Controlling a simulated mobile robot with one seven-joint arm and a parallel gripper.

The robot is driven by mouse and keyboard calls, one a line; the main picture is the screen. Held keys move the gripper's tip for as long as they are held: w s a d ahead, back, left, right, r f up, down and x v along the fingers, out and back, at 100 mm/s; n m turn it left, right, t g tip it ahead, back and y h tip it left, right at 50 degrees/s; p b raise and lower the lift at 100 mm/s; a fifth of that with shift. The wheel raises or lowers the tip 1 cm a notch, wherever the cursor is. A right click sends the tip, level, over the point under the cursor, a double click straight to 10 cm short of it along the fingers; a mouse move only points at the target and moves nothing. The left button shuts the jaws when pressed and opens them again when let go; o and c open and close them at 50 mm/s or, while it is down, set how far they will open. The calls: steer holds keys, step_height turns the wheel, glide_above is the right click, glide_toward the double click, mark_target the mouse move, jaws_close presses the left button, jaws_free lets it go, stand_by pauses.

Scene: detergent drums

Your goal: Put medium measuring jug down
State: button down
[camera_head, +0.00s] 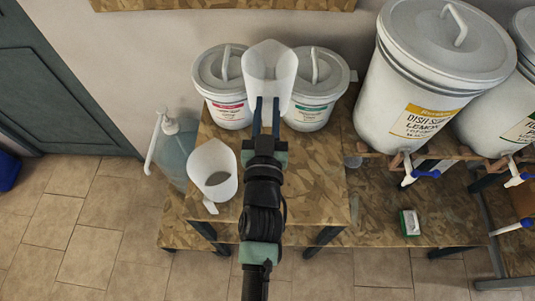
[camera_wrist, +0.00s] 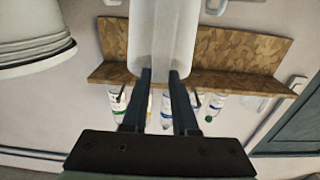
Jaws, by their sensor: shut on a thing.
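A translucent white measuring jug (camera_head: 270,72) is held up between the fingers of my gripper (camera_head: 267,112). In the head view it overlaps the gap between two lidded white tubs. The same jug (camera_wrist: 163,35) fills the upper middle of the wrist view, with my gripper (camera_wrist: 160,75) shut on its lower part. Another white measuring jug (camera_head: 213,168) stands at the left front of the wooden table (camera_head: 318,190), left of my arm. Sizes are hard to compare. My arm hides part of the table top.
Lidded tubs (camera_head: 222,88) and (camera_head: 318,88) stand at the table's back. Large drums with taps (camera_head: 430,80) stand to the right. A pump bottle (camera_head: 172,145) is at the left. A green-white box (camera_head: 409,222) lies on the lower shelf. Table right of my arm is clear.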

step_height(320, 180, down, 18)
steer(key=b, duration=0.5)
steer(key=shift+b, duration=0.4)
steer(key=shift+f, duration=0.2)
steer(key=c, duration=0.7)
jaws_free()
steer(key=s+b, duration=0.1)
steer(key=s, duration=1.1)
